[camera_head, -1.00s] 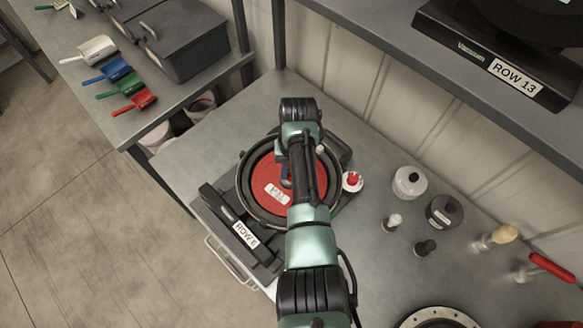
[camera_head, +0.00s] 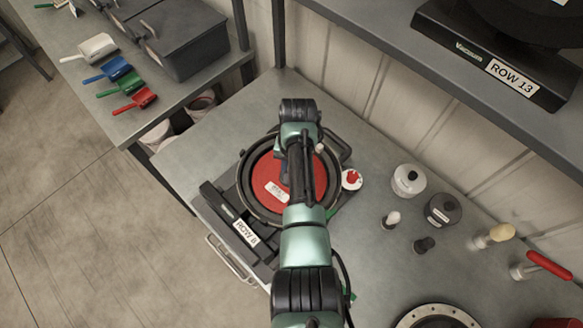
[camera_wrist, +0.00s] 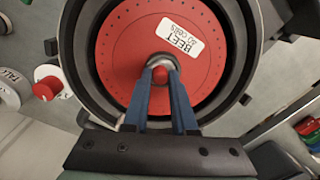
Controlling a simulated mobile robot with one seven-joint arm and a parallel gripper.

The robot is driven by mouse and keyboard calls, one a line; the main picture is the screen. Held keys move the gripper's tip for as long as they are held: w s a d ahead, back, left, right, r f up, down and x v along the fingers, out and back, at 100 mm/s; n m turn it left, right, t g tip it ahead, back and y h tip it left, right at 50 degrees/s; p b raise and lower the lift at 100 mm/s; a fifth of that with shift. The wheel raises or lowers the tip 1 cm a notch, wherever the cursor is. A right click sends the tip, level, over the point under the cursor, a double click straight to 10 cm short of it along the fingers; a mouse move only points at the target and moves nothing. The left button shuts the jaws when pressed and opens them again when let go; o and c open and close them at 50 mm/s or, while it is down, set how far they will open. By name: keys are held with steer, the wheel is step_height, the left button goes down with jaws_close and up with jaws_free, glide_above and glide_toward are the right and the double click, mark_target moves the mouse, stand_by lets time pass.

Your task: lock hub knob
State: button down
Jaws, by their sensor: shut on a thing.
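The red seed disc (camera_head: 262,174) with a white label sits in the round dark housing of the ROW 8 meter (camera_head: 246,206). In the wrist view the disc (camera_wrist: 125,60) carries a "BEET" label (camera_wrist: 179,37). In the head view my arm hides the knob and most of the gripper.
A small white-and-red round part (camera_head: 351,179) lies right of the meter. A white jar (camera_head: 408,180), a dark jar (camera_head: 443,210) and several handled tools stand farther right. Coloured scoops (camera_head: 115,69) lie on the left bench. A shelf with the ROW 13 unit (camera_head: 480,62) overhangs the upper right.

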steer(key=c, duration=0.7)
jaws_free()
steer(key=r, duration=0.4)
steer(key=r+b, duration=0.1)
steer(key=r, duration=0.3)
steer(key=r+b, duration=0.1)
steer(key=r, duration=0.4)
steer(key=shift+d, duration=0.3)
